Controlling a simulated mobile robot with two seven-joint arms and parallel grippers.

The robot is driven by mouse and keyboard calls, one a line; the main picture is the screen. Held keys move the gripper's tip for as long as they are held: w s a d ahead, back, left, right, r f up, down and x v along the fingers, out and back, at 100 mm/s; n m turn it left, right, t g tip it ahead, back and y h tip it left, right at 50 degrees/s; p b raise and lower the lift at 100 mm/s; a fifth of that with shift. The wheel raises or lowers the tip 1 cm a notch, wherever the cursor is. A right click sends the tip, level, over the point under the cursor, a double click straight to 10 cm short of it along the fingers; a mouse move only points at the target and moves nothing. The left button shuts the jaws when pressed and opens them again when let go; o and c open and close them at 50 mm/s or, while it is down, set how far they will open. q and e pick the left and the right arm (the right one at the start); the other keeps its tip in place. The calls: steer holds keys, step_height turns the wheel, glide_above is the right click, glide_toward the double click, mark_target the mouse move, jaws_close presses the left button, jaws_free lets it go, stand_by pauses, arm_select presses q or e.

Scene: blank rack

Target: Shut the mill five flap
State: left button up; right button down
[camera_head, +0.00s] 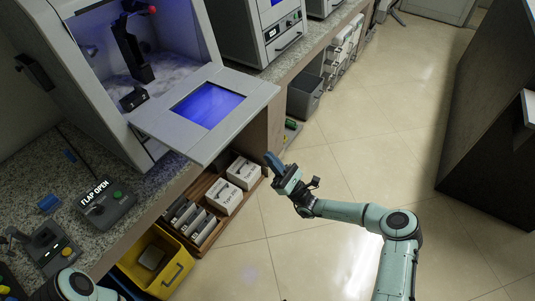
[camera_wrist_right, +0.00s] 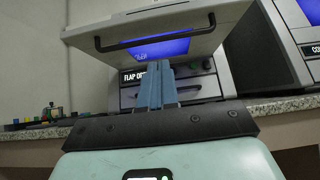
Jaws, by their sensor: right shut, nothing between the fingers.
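The mill's grey flap (camera_head: 240,86) with a blue-lit window hangs open, sticking out from the front of the grey mill housing (camera_head: 88,70) over the counter edge. In the wrist view the flap (camera_wrist_right: 205,40) is seen from below, with a dark bar handle across it. A control box (camera_head: 106,203) on the counter reads "FLAP OPEN"; no number is readable on the mill. My right gripper (camera_head: 271,160) is shut and empty, just beyond the flap's outer edge and apart from it; its blue fingers (camera_wrist_right: 157,90) point toward the mill. My left gripper is not in view.
Another grey machine (camera_head: 255,30) stands farther along the counter. Below are a wooden rack (camera_head: 208,238) with white boxes, a yellow bin (camera_head: 125,272) and a grey bin (camera_head: 303,98). The tiled floor (camera_head: 350,170) is open on the right, up to a dark cabinet (camera_head: 490,130).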

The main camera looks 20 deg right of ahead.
steer(key=w+a+r, duration=0.3)
steer(key=w+r, duration=0.1)
steer(key=r, duration=0.5)
steer(key=shift+w+a+r, duration=0.2)
steer(key=shift+a+r, duration=0.05)
steer(key=shift+a, duration=0.1)
steer(key=shift+p, duration=0.35)
